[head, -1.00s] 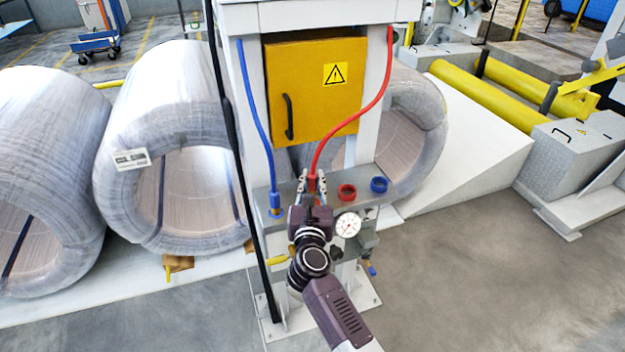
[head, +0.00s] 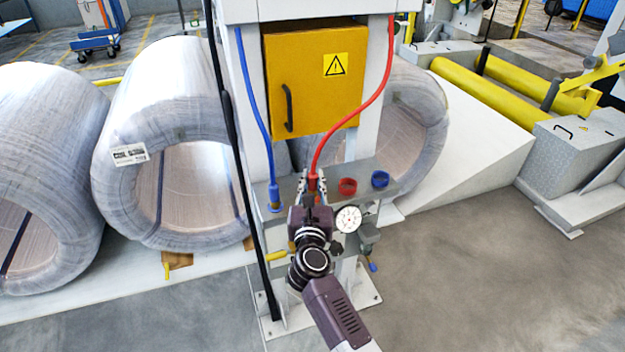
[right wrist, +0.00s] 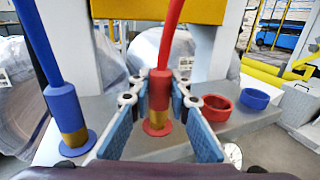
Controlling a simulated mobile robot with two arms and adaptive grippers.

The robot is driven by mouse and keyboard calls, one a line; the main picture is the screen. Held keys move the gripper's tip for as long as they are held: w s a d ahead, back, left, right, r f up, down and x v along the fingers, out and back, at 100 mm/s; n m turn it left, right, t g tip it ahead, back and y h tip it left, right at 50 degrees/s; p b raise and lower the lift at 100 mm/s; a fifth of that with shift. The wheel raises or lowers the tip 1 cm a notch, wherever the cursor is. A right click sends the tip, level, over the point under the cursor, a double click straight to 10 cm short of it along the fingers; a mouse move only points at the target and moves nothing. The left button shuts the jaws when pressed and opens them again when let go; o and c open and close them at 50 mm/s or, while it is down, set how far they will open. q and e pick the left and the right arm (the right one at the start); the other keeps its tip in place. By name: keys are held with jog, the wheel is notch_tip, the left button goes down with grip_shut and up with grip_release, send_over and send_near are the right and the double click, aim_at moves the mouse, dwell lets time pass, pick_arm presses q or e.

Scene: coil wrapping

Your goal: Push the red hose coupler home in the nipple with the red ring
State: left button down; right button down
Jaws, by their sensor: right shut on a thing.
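The red hose coupler (right wrist: 159,90) hangs upright at the lower end of the red hose (right wrist: 171,30). My right gripper (head: 312,183) is shut on the coupler, with one blue-padded finger on each side in the right wrist view. Below the coupler's red sleeve a brass part (right wrist: 158,116) shows, and under it the red ring (right wrist: 157,129) lies on the grey shelf. The coupler stands in line above the red ring. How deep it sits in the nipple I cannot tell. My left gripper is not in view.
A blue coupler (right wrist: 64,103) on a blue hose stands at the left in a blue ring. A red cap (head: 348,187) and a blue cap (head: 380,179) sit right of the gripper. A yellow box (head: 313,85) is above, a gauge (head: 348,219) below.

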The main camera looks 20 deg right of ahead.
jog(key=shift+f+b, duration=0.3)
jog(key=shift+f, duration=0.1)
jog(key=c, duration=1.7)
grip_release()
jog(key=shift+r, duration=0.1)
jog(key=shift+c, duration=0.2)
